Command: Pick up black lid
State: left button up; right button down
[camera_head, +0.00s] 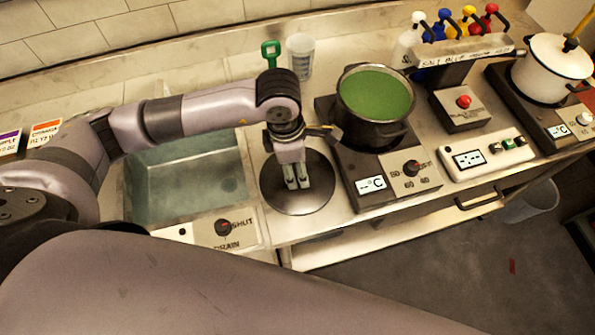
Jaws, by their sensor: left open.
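The black lid (282,201) is a dark round disc lying on the steel counter between the sink and the hot plate. My left gripper (297,183) points down over the lid, with its two pale fingertips apart and nothing visible between them. The fingers and wrist hide the middle of the lid, so its knob does not show. I cannot tell whether the fingertips touch the lid. My right gripper is not in view.
A black pot (373,132) with green contents stands on a hot plate (370,186), close right of my gripper. The sink (190,205) is left of the lid. A clear beaker (301,55) stands behind. A white pot (550,72) is far right.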

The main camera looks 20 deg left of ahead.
pick_arm(q)
jog(key=shift+f, duration=0.35)
jog(key=shift+c, duration=0.2)
grip_shut()
jog(key=shift+r, duration=0.1)
